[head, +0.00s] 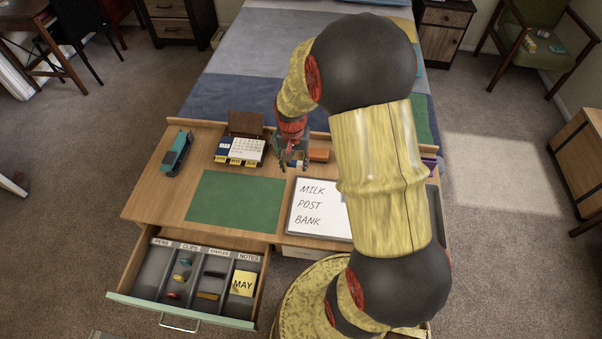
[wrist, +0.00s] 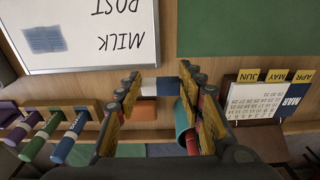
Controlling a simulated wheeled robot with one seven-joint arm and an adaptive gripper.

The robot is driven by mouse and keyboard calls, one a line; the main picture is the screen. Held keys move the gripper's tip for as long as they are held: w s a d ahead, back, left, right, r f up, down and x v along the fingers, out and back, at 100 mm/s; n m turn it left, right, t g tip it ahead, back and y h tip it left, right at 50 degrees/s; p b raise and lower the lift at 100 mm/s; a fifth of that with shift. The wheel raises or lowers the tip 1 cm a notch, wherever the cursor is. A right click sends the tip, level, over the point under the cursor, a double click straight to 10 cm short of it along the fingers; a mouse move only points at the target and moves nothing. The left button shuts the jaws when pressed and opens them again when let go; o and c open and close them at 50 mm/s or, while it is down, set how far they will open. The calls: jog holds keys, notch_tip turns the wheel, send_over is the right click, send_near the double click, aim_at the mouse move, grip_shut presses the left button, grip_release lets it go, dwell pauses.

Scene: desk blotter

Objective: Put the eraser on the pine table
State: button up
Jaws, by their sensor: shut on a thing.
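My gripper (wrist: 158,86) is shut on a small white and dark blue block, which looks like the eraser (wrist: 150,86). The block lies crosswise between the fingertips. In the head view my gripper (head: 291,162) is over the back middle of the wooden desk, which looks like the pine table (head: 155,205). The eraser is too small and covered to make out there. I cannot tell whether it touches the desktop.
Near my gripper are an orange block (head: 319,155), a teal cylinder (wrist: 182,118), a whiteboard (wrist: 95,60) and a calendar (head: 240,149). A green blotter (head: 235,202) lies front left, a stapler (head: 177,153) far left. The divided drawer (head: 190,322) is open. Markers (wrist: 70,137) stand beside the whiteboard.

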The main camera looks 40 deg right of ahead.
jog(key=b, duration=0.1)
send_over(302, 175)
jog(key=f, duration=0.4)
jog(key=shift+a+f, duration=0.25)
jog(key=shift+a, duration=0.1)
jog(key=shift+d+f+b, duration=0.15)
jog(key=shift+f+b, duration=0.4)
jog(key=shift+f, duration=0.35)
jog(key=shift+d+f+b, duration=0.15)
jog(key=shift+f+b, duration=0.4)
jog(key=shift+f, duration=0.35)
jog(key=shift+f, duration=0.25)
jog(key=o, duration=0.9)
jog(key=shift+f, duration=0.1)
